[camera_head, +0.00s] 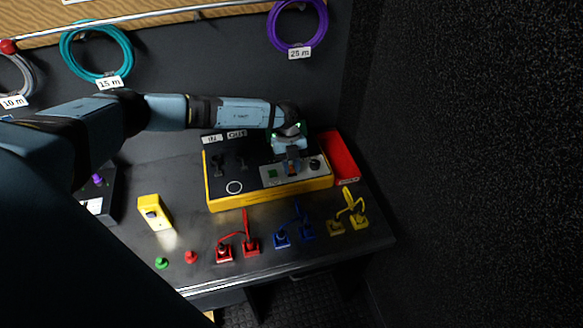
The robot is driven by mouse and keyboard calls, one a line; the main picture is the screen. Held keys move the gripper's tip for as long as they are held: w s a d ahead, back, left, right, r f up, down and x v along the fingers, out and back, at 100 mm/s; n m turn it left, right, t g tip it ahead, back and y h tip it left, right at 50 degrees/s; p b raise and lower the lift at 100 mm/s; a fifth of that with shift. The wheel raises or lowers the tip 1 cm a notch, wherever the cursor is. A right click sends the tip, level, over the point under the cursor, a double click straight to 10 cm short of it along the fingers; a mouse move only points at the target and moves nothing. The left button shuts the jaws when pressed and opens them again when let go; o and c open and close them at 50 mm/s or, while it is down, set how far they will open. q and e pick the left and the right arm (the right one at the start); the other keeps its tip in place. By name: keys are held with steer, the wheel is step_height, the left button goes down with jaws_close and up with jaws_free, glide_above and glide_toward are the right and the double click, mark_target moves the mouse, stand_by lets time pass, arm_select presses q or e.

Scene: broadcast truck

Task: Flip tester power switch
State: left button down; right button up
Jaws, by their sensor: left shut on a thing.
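The tester (250,185) is a yellow box with a dark top and a grey panel on its right part, standing at the back of the bench. My left arm reaches in from the left over the back of the tester. My left gripper (292,160) points down at the grey panel and is shut on a small part there, which I take to be the power switch. The fingers mostly hide the switch, so its position cannot be told. A green square (272,174) shows left of the fingers and a dark round knob (314,164) right of them. My right gripper is not in view.
A red tray (341,160) stands right of the tester. In front are a yellow device (154,211) and red (237,240), blue (293,229) and yellow (349,215) leads. Green (161,263) and red (191,257) caps lie near the front edge. Coiled cables hang behind.

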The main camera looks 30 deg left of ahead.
arm_select(q)
steer(key=c, duration=1)
jaws_free()
steer(key=shift+r, duration=0.1)
steer(key=b+v, duration=0.1)
steer(key=v, duration=1.2)
steer(key=shift+r+b, duration=0.35)
steer(key=shift+w+a, duration=0.1)
